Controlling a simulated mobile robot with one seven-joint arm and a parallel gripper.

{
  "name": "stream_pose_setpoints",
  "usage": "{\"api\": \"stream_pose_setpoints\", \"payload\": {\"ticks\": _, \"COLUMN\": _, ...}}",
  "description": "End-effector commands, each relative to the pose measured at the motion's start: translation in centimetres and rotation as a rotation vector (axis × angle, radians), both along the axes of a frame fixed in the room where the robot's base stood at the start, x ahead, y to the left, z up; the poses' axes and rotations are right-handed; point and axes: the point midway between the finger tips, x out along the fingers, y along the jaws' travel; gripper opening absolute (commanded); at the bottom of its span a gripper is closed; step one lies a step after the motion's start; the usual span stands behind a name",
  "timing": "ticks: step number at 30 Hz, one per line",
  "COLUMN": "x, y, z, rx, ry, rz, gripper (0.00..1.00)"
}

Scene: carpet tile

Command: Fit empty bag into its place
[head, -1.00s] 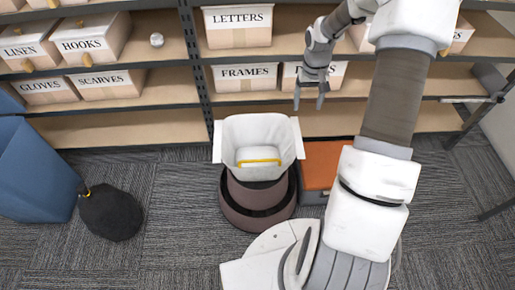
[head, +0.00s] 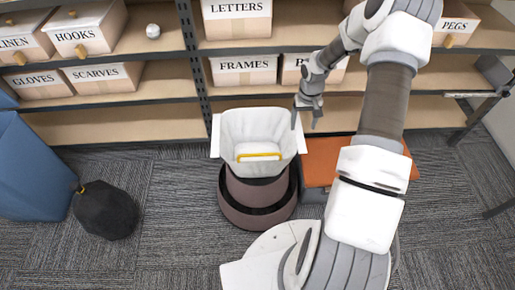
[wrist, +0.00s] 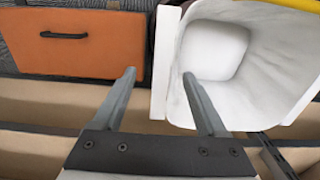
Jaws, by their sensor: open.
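A white, open-topped, bag-like container (head: 255,128) with flared side flaps and a yellow handle (head: 258,156) stands upright on a round mauve base (head: 245,190). I cannot tell whether it is the empty bag or fully seated. My gripper (head: 305,122) is open and empty, at the right flap of the white container in the head view. In the wrist view the fingers (wrist: 159,74) point toward the container's near flap, and its empty interior (wrist: 215,50) shows beside the right finger. Contact cannot be told. A tied black bag (head: 105,212) lies on the carpet at left.
A blue bin (head: 30,175) stands at the far left. An orange-topped box (head: 322,160) sits right of the base, partly behind my arm. Shelves with labelled boxes (head: 90,75) and a small silver ball (head: 153,31) line the back. Carpet between the black bag and base is clear.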

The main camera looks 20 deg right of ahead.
Motion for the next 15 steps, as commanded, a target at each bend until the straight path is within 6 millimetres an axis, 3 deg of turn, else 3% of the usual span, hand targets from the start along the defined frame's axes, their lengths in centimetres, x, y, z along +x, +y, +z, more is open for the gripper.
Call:
{"api": "stream_pose_setpoints", "payload": {"ticks": 9, "x": 0.4, "y": 0.6, "z": -4.6, "rx": 0.002, "ry": 0.001, "rz": 0.000, "gripper": 0.75}}
{"api": "stream_pose_setpoints", "payload": {"ticks": 15, "x": 0.4, "y": 0.5, "z": -4.9, "rx": 0.001, "ry": -0.001, "rz": 0.000, "gripper": 0.75}}
